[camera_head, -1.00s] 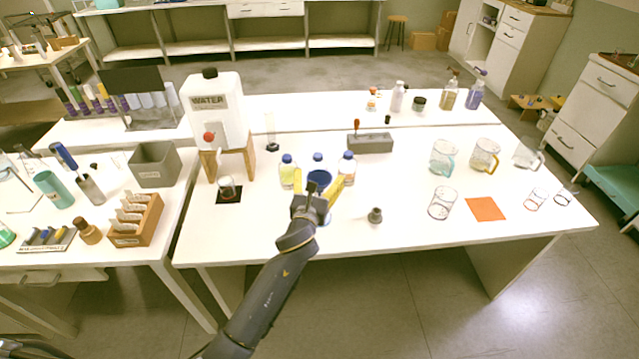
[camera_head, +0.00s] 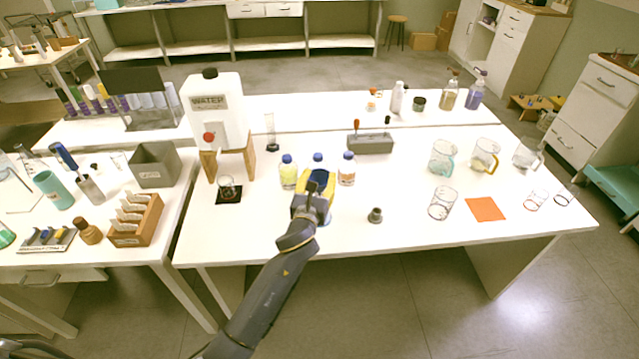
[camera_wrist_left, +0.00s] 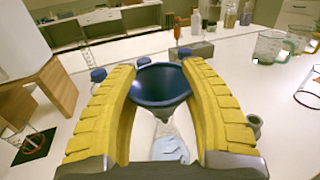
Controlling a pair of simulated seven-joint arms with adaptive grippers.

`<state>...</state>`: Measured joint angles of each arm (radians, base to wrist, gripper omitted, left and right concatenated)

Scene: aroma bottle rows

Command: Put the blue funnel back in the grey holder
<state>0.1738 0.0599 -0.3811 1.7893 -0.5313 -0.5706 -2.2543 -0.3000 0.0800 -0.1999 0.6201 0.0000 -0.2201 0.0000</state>
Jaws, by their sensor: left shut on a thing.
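The blue funnel (camera_head: 319,176) is between the yellow fingers of my left gripper (camera_head: 316,189), in front of the row of blue-capped bottles. In the left wrist view the funnel (camera_wrist_left: 160,84) has its wide mouth up, and my left gripper (camera_wrist_left: 160,105) is shut on it from both sides. Below the funnel a pale, clear object with a light blue patch (camera_wrist_left: 170,148) shows in part; I cannot tell whether the spout is inside it. The small grey holder (camera_head: 375,216) stands to the right on the table, and its top looks empty. It also shows at the right in the left wrist view (camera_wrist_left: 254,124).
Capped bottles (camera_head: 288,172) (camera_head: 347,170) stand close behind the gripper. A grey box (camera_head: 370,144) is behind, and a water tank (camera_head: 213,112) is at left. Glass beakers (camera_head: 442,203) and an orange mat (camera_head: 485,209) are at right. The table between funnel and holder is clear.

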